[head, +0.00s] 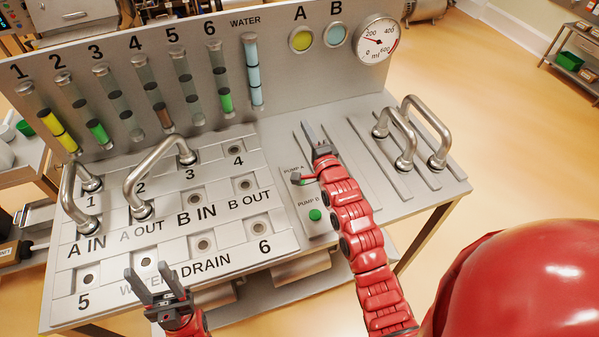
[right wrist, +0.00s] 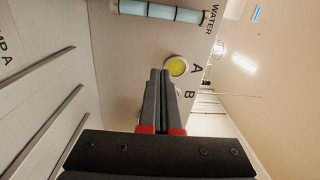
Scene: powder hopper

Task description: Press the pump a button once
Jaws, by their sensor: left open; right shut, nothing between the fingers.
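The PUMP A label (head: 293,169) is on the grey panel; the button beside it is mostly covered by my right wrist, and I cannot make out its state. The green PUMP B button (head: 315,215) shows below it. My right gripper (head: 313,134) is shut and empty, beyond the PUMP A label toward the upright board. In the right wrist view its closed fingers (right wrist: 160,82) point toward the board, and part of the PUMP A label (right wrist: 5,48) shows at the left edge. My left gripper (head: 148,274) is open and empty above the front edge of the panel near WATER.
Metal U-pipes stand on the left ports (head: 150,172) and on the right rack (head: 408,130). The board behind carries several sight tubes (head: 222,92), a yellow A disc (head: 302,38), a blue B disc (head: 336,35) and a dial (head: 377,41).

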